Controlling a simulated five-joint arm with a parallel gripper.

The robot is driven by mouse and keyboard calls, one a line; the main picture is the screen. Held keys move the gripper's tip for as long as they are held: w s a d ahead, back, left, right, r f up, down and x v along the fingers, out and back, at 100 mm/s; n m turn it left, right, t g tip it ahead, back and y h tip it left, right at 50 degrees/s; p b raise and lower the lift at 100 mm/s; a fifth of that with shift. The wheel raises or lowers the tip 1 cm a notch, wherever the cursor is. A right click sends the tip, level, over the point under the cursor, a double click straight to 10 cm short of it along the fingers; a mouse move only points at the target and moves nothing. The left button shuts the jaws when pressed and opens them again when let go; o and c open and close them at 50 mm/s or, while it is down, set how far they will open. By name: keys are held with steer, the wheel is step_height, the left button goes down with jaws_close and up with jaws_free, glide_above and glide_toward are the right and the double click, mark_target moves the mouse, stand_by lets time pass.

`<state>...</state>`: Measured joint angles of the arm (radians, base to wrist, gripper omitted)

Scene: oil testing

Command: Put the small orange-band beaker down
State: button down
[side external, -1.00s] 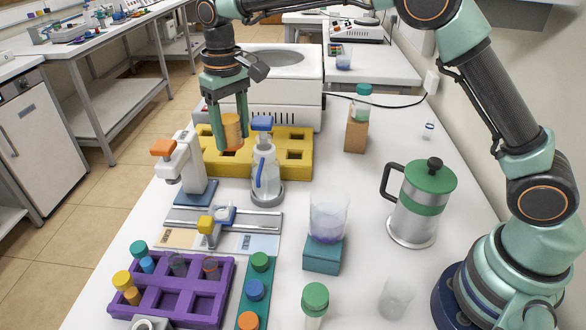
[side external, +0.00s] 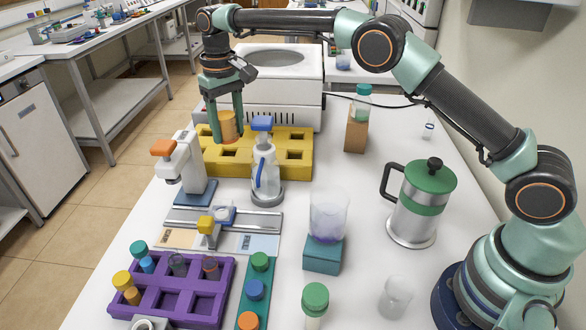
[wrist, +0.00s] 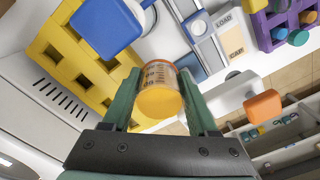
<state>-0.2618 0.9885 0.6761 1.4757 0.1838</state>
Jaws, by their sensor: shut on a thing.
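My gripper (side external: 228,138) points down, its two green fingers shut on the small orange-band beaker (side external: 229,123). In the wrist view the beaker (wrist: 160,88) sits between the fingers (wrist: 160,95), clear-walled with graduation marks and orange inside. In the side view it appears upright in front of the left back part of the yellow rack (side external: 296,175), which has several square openings. The rack (wrist: 60,50) also shows at the left of the wrist view. Whether the beaker's base touches the rack or hangs above it I cannot tell.
A wash bottle (side external: 265,170) with a blue cap stands close in front of the rack. A white device with an orange top (side external: 187,165) is to its left. The white machine (side external: 300,85) stands behind. A beaker on a teal block (side external: 322,255) is nearer the camera.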

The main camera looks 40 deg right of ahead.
mark_target(238, 194)
step_height(238, 194, down, 16)
stand_by(0.5)
steer(key=shift+f, duration=0.1)
steer(key=shift+c, duration=0.9)
jaws_free()
